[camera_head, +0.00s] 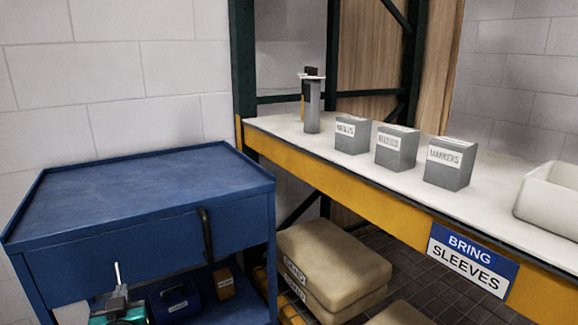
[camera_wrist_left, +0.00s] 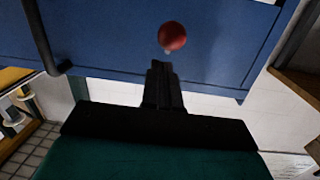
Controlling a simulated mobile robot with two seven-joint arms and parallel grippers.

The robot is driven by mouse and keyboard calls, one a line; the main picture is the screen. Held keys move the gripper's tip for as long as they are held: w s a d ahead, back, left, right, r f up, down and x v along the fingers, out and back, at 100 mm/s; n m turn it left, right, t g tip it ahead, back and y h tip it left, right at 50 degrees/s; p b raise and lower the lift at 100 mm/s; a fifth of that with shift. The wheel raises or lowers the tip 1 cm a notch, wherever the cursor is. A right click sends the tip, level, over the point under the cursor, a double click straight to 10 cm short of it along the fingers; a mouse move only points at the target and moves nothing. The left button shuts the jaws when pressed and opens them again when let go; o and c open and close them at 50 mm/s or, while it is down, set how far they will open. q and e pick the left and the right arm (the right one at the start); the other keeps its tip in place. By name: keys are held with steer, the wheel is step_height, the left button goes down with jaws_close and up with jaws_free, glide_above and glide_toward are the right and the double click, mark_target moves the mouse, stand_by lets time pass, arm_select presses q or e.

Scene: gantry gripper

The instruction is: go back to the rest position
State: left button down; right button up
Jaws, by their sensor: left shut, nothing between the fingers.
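My left gripper (camera_head: 117,274) shows low at the left in the head view, in front of the blue cart. In the left wrist view its black fingers (camera_wrist_left: 159,72) are shut together with nothing between them. A red round thing (camera_wrist_left: 172,36) shows just beyond the fingertips against a blue panel; what it belongs to is unclear. My right gripper is in neither view.
The blue cart (camera_head: 140,190) has a bare top. The white shelf (camera_head: 285,126) on a yellow beam holds a grey upright device (camera_head: 312,105), three grey labelled boxes (camera_head: 397,150) and a white bin (camera_head: 550,200). Tan sacks (camera_head: 335,265) lie below. A sign (camera_head: 472,260) reads "BRING SLEEVES".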

arm_select(q)
steer(key=s+d+f+m+g+h, duration=0.2)
steer(key=s+d+f+m+h, duration=0.3)
steer(key=s+d, duration=0.6)
steer(key=s+d+f+m+g+h, duration=0.3)
steer(key=s+d+f+h, duration=0.25)
steer(key=s+d, duration=0.5)
steer(key=s+a+r+p, duration=0.1)
steer(key=a+r+p, duration=0.1)
steer(key=r+p, duration=0.5)
steer(key=s+a+r+p, duration=0.1)
steer(key=a+r+p, duration=0.2)
steer(key=r+p, duration=0.4)
steer(key=p, duration=0.6)
steer(key=shift+n+t+y, duration=0.3)
steer(key=shift+n+y, duration=0.05)
steer(key=shift+n, duration=0.05)
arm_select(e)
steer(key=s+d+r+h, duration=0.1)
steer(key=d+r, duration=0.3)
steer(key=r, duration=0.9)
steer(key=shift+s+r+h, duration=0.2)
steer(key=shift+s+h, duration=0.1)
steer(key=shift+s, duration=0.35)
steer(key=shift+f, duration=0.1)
arm_select(q)
steer(key=shift+d, duration=0.1)
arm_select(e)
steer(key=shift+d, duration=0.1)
